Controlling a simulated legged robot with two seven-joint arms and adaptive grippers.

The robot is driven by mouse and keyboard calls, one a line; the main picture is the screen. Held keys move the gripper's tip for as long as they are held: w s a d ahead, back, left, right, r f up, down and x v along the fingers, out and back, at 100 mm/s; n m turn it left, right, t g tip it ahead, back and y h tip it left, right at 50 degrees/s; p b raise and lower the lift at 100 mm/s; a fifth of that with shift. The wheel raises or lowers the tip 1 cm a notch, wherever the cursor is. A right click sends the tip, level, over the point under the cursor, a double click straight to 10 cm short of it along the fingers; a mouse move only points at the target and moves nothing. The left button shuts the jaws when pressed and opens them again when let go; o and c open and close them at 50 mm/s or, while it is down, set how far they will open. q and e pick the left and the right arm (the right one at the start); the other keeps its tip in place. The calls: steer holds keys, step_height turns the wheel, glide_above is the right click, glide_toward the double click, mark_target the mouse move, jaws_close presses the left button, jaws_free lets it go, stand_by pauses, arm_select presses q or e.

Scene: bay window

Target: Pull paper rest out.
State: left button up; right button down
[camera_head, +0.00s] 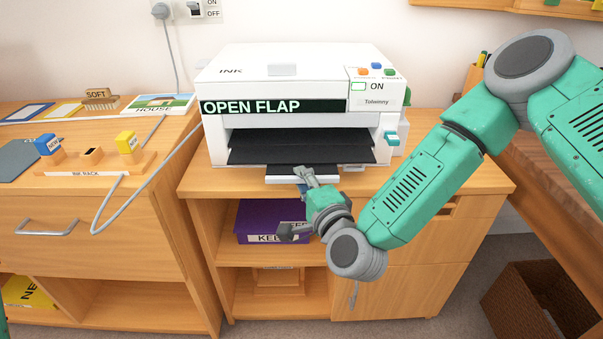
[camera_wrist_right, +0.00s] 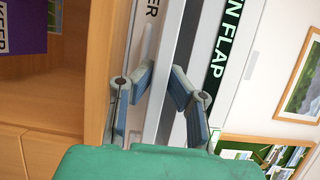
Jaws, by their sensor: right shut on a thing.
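A white printer (camera_head: 225,140) stands on a wooden cabinet, its display strip reading OPEN FLAP. A dark tray (camera_head: 265,150) lies in its front opening. The paper rest (camera_head: 285,180) is a pale, narrow piece low at the printer's front, sticking out a little over the cabinet top. My right gripper (camera_head: 303,174) reaches it from the front and is shut on it. In the right wrist view the gripper's two fingers (camera_wrist_right: 165,82) stand on either side of the pale paper rest (camera_wrist_right: 147,40), which bears partly cut-off lettering. My left gripper is out of view.
An ink rack (camera_head: 95,172) with blue and yellow cartridges stands on the left cabinet. A grey cable (camera_head: 150,185) loops beside the printer. A purple box (camera_head: 262,222) sits on the shelf below. The cabinet top's right front is clear.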

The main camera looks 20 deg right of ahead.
steer(key=shift+s+f, duration=0.2)
steer(key=shift+f, duration=0.2)
steer(key=shift+s+a, duration=0.2)
steer(key=shift+s, duration=0.75)
steer(key=shift+s+a, duration=0.15)
steer(key=shift+s, duration=0.15)
steer(key=c, duration=1.6)
jaws_free()
steer(key=shift+w, duration=0.1)
steer(key=shift+o, duration=0.2)
steer(key=shift+r, duration=0.2)
